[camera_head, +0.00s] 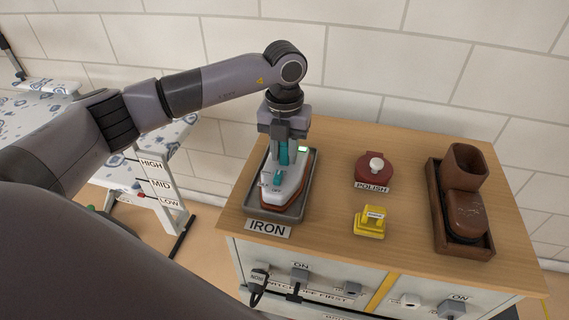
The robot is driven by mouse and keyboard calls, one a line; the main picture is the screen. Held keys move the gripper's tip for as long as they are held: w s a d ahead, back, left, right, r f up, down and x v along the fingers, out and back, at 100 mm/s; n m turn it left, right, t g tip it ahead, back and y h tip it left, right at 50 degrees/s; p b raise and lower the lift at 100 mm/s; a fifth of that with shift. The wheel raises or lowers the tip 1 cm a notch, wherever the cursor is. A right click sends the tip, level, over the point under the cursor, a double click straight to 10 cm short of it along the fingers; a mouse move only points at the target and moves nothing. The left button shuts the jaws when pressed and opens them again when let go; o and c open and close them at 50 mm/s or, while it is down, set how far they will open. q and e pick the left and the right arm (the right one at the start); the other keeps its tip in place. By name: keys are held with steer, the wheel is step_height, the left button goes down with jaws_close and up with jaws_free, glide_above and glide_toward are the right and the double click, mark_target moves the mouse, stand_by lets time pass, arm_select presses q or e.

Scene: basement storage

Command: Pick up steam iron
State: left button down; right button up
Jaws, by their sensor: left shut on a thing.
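The steam iron (287,187), white and grey with teal parts and a reddish-brown base, sits in a dark grey tray (303,203) labelled IRON on the wooden cabinet top. My left gripper (284,150) comes down from above and is shut on the iron's upper part, around its teal handle. The fingers and wrist hide part of the handle. The iron appears to be still within the tray; I cannot tell whether it is slightly raised. My right gripper is not in view.
Plugs and switches line the cabinet front. A patterned ironing board (35,115) stands at left; a brick wall is behind.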

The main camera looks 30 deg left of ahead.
arm_select(q)
steer(key=shift+r, duration=0.3)
step_height(320, 180, up, 20)
steer(key=shift+f+p, duration=0.15)
steer(key=shift+p, duration=0.3)
steer(key=c, duration=1.5)
jaws_free()
jaws_close()
